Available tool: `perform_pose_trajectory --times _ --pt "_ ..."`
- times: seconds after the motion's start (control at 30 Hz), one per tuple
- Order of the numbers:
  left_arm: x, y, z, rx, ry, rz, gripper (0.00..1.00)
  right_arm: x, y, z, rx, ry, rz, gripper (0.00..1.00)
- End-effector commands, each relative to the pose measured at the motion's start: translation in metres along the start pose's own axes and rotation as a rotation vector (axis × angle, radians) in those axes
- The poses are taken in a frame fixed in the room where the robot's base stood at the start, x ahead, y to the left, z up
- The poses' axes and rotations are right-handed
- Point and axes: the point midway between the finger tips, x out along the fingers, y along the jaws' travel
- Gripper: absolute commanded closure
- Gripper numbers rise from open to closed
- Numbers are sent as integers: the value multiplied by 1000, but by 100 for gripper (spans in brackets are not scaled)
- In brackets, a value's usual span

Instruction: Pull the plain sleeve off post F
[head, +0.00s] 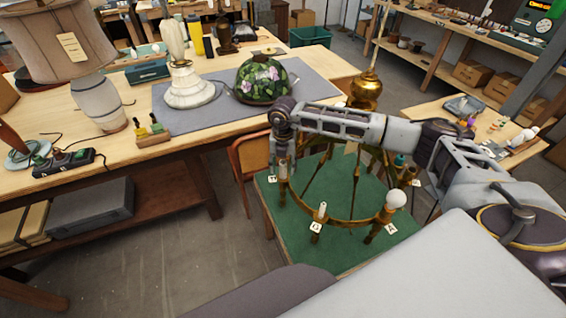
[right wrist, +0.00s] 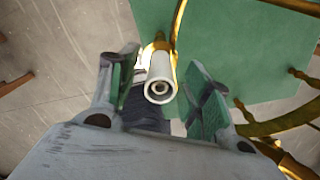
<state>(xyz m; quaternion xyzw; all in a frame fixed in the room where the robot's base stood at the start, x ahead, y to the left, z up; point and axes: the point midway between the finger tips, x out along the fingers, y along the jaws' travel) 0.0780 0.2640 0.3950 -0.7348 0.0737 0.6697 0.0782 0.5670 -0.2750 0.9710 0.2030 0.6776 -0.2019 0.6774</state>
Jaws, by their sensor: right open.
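A brass ring-shaped lamp frame (head: 347,220) stands on a green-topped table (head: 290,245), with upright posts around its rim bearing small letter tags. My right gripper (head: 283,168) points down over the post at the ring's left side; that post's tag is too small to read surely. In the right wrist view a plain white sleeve (right wrist: 160,80) stands between the open green-padded fingers (right wrist: 163,95), with visible gaps on both sides. Another pale sleeve (head: 322,210) stands on the front post. A round white bulb (head: 396,200) sits on the front right post. My left gripper is out of view.
A large workbench (head: 180,145) at left holds a shaded lamp (head: 65,40), a floral glass shade (head: 262,79) and a white lamp base (head: 187,85). A chair (head: 250,160) stands between bench and green table.

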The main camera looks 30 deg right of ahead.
Motion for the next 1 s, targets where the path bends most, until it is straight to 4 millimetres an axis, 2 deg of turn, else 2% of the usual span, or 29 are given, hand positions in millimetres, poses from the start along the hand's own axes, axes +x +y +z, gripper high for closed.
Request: perform_pose_trajectory --times 0.13,0.17,0.5,1.0 --pt "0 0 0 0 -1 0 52 0 0 0 0 0 0 51" --pt "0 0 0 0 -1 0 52 0 0 0 0 0 0 54" --pt "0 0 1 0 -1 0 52 0 0 0 0 0 0 97" --pt "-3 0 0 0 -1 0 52 -7 0 0 0 0 0 99"
